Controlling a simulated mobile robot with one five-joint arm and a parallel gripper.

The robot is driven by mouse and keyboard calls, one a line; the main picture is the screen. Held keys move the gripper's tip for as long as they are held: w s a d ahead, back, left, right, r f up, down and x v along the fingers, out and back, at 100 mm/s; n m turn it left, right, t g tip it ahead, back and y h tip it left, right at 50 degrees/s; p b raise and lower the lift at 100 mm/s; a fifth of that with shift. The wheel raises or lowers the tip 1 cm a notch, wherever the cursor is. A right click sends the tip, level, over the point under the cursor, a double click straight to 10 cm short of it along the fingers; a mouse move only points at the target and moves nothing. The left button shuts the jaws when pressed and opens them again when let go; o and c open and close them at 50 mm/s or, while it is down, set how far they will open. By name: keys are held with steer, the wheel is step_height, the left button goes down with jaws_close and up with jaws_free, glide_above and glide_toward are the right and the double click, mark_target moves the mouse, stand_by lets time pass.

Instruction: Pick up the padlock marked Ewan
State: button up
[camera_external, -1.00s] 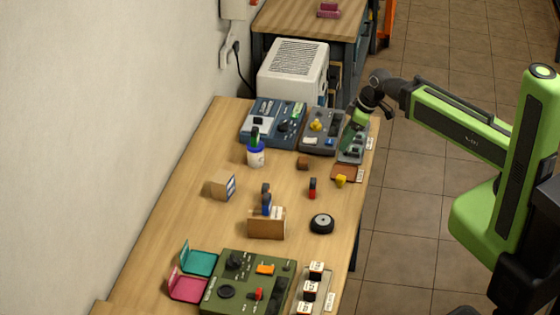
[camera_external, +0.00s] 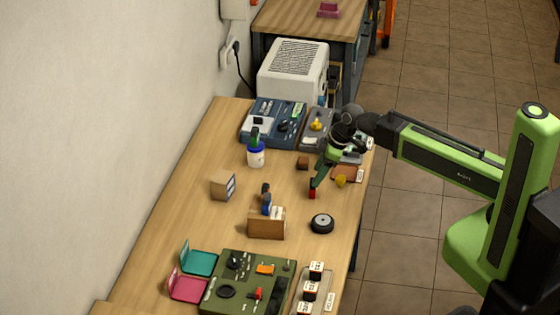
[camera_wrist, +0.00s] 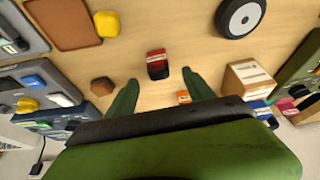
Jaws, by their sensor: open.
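A small red and black item (camera_external: 312,194) with a pale label band stands on the wooden table; it looks like the padlock, but I cannot read a name on it. It also shows in the wrist view (camera_wrist: 157,64), just beyond and between my fingertips. My gripper (camera_wrist: 160,79) is open and empty, its two green fingers apart on either side of the line to the red item. In the external view my gripper (camera_external: 318,180) reaches down right at the red item and partly covers it. Whether the fingers touch it, I cannot tell.
A yellow piece (camera_wrist: 107,23) and brown mat (camera_wrist: 62,22) lie to one side, a brown block (camera_wrist: 103,86) near the left finger. A black wheel (camera_external: 322,223) and a wooden box (camera_external: 266,224) stand nearer the camera. Equipment panels (camera_external: 273,122) fill the table's far end.

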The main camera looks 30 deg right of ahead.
mark_target(313, 188)
steer(key=shift+w+a+f, duration=0.1)
steer(key=shift+f, duration=0.2)
steer(key=b+x, duration=0.5)
steer(key=shift+f, duration=0.3)
steer(key=shift+r, duration=0.2)
jaws_close()
